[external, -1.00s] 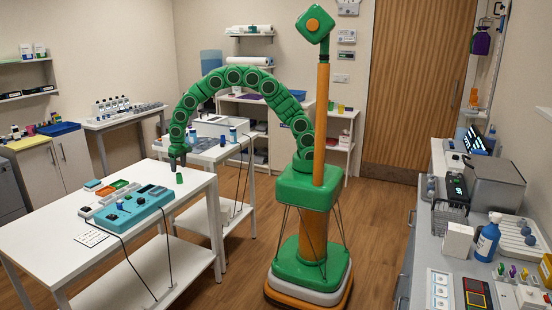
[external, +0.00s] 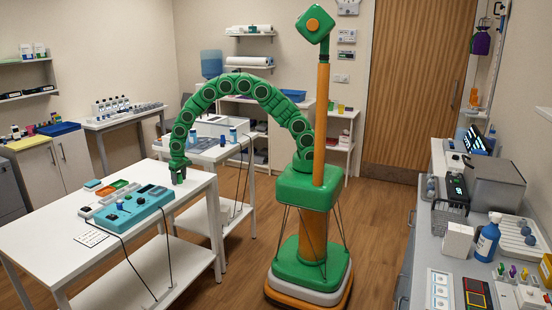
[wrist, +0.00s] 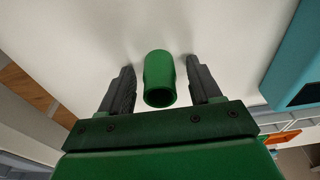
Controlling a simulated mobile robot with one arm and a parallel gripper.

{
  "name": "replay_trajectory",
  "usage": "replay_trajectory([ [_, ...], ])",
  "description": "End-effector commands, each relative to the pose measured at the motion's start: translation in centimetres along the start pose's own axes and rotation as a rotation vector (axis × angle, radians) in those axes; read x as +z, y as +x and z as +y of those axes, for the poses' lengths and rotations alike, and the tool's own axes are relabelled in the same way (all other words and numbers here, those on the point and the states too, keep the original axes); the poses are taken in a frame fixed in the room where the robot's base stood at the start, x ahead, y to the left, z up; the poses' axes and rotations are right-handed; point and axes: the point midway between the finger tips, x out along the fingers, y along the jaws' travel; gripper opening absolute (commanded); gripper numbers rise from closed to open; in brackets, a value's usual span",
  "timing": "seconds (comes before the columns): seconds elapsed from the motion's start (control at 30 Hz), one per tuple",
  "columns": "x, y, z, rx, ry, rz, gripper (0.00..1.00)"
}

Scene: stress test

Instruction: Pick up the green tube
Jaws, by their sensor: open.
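The green tube (wrist: 159,77) stands between my gripper's two dark fingers in the wrist view, its open round end facing the camera. A gap shows on each side of it, so neither finger appears to touch it. My gripper (wrist: 163,88) is open around the tube. In the external view my gripper (external: 179,178) is low over the white table (external: 60,232), near its far right corner. The tube is hidden behind or between the fingers there.
A white card (external: 91,238) lies further left. The table's right edge is close to my gripper.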

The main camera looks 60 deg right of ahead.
Motion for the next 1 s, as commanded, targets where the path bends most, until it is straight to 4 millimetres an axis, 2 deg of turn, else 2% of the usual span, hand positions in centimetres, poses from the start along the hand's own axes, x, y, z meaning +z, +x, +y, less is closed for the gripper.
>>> replay_trajectory([
  [0.1, 0.0, 0.0, 0.0, 0.000, 0.000, 0.000, 0.63],
  [0.4, 0.0, 0.0, 0.0, -0.001, 0.001, 0.000, 0.17],
  [0.5, 0.0, 0.0, 0.0, 0.000, 0.001, 0.000, 0.06],
  [0.77, -0.1, -0.2, 0.0, -0.001, 0.001, 0.001, 0.06],
  [1.0, -0.4, -2.5, 0.0, -0.003, 0.002, 0.004, 0.06],
])
